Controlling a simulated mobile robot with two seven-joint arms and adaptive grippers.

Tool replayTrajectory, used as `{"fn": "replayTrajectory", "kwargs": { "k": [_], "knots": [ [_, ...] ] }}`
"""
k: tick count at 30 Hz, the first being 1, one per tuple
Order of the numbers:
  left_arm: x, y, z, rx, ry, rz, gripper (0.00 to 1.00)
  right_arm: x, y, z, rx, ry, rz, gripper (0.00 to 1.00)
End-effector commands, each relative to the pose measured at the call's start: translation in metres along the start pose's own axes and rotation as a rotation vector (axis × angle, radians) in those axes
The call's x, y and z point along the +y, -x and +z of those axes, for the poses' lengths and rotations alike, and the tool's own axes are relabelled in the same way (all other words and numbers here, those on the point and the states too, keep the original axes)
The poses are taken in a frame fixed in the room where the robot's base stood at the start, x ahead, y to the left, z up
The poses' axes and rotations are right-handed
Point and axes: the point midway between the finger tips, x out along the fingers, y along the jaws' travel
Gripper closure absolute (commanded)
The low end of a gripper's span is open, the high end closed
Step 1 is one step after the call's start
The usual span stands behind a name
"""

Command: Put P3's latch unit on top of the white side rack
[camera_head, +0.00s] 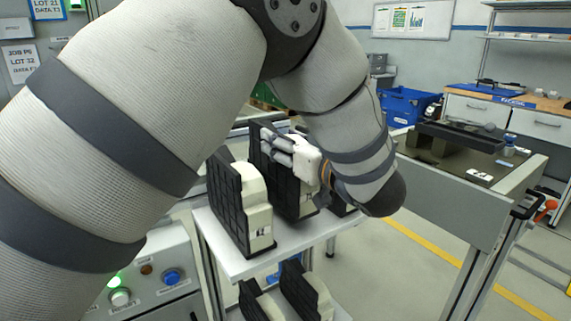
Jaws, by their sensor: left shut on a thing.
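My left arm comes in from the left, and its gripper (282,150) is shut on a black and cream latch unit (290,190). The held unit stands upright over the top of the white side rack (233,262). I cannot tell whether its bottom edge touches the top. A similar latch unit (258,220) stands on the rack top just left of it. Part of another dark unit (341,207) shows to the right, mostly hidden by my arm. No P3 label can be read. My right gripper is not in view.
More latch units (305,290) sit on the rack's lower shelf. A control box (160,275) with lit buttons stands at lower left. A grey workbench (470,180) with a dark tray stands at right. Floor with a yellow line is clear between rack and bench.

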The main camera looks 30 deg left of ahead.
Motion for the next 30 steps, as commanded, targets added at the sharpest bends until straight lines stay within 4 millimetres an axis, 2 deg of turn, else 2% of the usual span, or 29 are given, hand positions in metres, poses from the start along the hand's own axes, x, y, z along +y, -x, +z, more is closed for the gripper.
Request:
{"fn": "replayTrajectory", "kwargs": {
  "k": [3,5,14,15,18,28,30],
  "knots": [
    [0.001,0.0,0.024,0.0,-0.007,0.001,1.0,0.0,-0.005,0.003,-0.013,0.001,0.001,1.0],
    [0.0,0.0,0.031,0.001,-0.005,0.001,1.0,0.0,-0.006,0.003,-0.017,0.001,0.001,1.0],
    [0.0,0.0,0.032,0.002,0.0,0.001,1.0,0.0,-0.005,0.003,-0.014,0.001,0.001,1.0],
    [0.0,0.0,0.033,0.0,-0.001,0.001,0.56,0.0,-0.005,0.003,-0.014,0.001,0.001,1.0],
    [0.0,0.0,0.032,0.0,-0.001,0.001,0.38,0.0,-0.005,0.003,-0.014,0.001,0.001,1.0],
    [0.0,0.0,0.028,0.001,0.001,0.001,0.38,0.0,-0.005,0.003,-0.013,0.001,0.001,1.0],
    [0.001,0.013,0.029,0.001,-0.001,0.004,0.38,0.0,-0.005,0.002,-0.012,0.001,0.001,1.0]
  ]
}}
